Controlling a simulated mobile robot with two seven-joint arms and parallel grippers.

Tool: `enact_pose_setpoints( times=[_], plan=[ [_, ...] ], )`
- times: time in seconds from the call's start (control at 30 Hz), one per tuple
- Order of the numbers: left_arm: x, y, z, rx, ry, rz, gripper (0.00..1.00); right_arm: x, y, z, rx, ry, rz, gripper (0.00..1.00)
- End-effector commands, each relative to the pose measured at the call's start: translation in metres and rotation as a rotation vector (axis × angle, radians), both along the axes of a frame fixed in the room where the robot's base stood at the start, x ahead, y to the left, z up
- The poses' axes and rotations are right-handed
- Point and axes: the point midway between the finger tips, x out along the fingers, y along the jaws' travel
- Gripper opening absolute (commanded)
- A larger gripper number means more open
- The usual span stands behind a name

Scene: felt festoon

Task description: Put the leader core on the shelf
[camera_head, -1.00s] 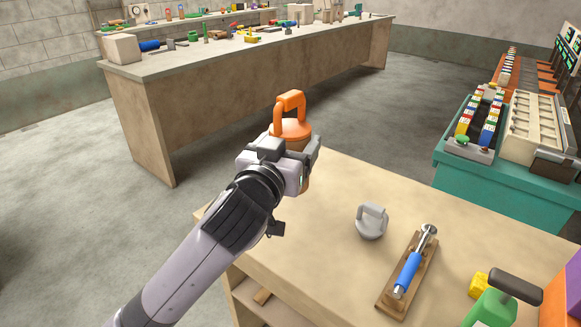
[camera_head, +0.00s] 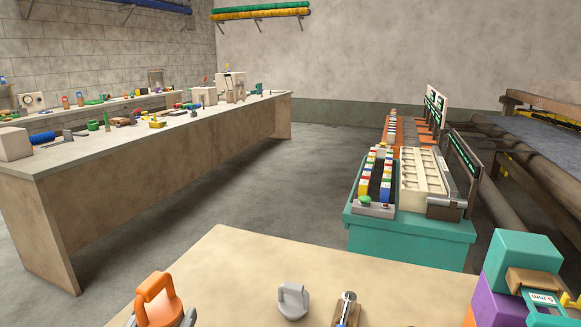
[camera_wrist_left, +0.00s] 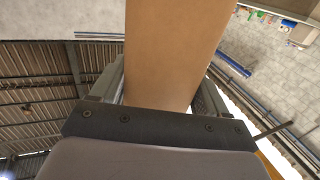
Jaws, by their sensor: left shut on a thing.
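In the head view, an orange top with a looped handle (camera_head: 157,300) shows above my left gripper (camera_head: 162,321) at the bottom edge. The gripper is shut on this piece, and its lower part is cut off. I cannot tell which surface is the shelf. A wall rack (camera_head: 262,12) at the top holds yellow and green rolls. My right gripper is not in view.
A tan table (camera_head: 250,262) lies in front, with a grey handled plug (camera_head: 293,300) and a tool with a metal head (camera_head: 346,303). Teal, purple and brown blocks (camera_head: 522,258) stand at right. A long bench (camera_head: 150,165) and a teal cart (camera_head: 410,228) stand beyond clear floor.

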Motion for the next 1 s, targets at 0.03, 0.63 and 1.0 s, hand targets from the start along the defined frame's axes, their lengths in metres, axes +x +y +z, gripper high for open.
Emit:
enact_pose_setpoints(
  times=[0.03,0.63,1.0],
  plan=[
    [-0.009,0.003,-0.007,-0.002,0.005,0.003,0.37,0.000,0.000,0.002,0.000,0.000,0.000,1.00],
    [-0.038,0.013,-0.027,-0.001,-0.006,0.001,0.37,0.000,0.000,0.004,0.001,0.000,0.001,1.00],
    [-0.033,0.015,-0.047,0.003,-0.004,0.004,0.37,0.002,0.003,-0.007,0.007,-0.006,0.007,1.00]
  ],
)
